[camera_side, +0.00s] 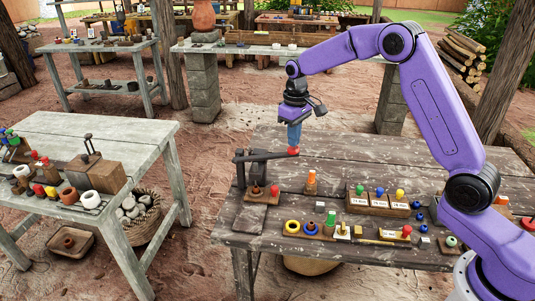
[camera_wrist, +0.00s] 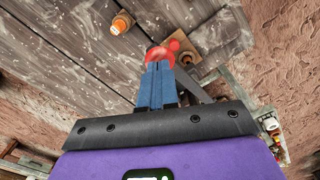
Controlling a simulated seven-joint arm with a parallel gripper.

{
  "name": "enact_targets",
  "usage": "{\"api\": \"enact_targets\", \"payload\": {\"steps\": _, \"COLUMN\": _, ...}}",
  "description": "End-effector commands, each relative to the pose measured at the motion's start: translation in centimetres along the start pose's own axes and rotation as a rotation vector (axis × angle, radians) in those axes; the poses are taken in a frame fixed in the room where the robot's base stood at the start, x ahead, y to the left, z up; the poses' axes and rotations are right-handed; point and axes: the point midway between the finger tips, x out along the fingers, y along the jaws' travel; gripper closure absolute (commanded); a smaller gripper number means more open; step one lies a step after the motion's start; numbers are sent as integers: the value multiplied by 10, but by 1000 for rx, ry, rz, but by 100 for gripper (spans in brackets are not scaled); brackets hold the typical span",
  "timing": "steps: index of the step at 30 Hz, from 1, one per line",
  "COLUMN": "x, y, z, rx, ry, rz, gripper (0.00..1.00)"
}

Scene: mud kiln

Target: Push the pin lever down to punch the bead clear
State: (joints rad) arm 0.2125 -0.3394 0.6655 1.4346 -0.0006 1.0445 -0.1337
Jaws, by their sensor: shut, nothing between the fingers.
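In the wrist view the fingertips (camera_wrist: 158,66) overlap the red knob (camera_wrist: 155,54), and the lever (camera_wrist: 190,85) runs off to the lower right.
An orange-and-white piece (camera_side: 311,183) stands right of the lever, also in the wrist view (camera_wrist: 121,23). Racks of coloured knobs (camera_side: 378,203) and several small pieces fill the table's front. The table (camera_side: 340,150) behind is mostly clear. Another table (camera_side: 90,140) stands left.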

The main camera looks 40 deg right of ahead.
Motion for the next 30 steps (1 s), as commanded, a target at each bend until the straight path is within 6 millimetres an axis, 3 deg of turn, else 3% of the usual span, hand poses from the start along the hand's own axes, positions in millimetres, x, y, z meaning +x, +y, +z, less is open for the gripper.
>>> {"api": "enact_targets", "payload": {"steps": 21, "x": -43, "y": -1, "z": -1, "rx": -1, "ry": 4, "rz": 0, "gripper": 100}}
{"api": "enact_targets", "payload": {"steps": 30, "x": -45, "y": -1, "z": 0, "rx": -1, "ry": 3, "rz": 0, "gripper": 100}}
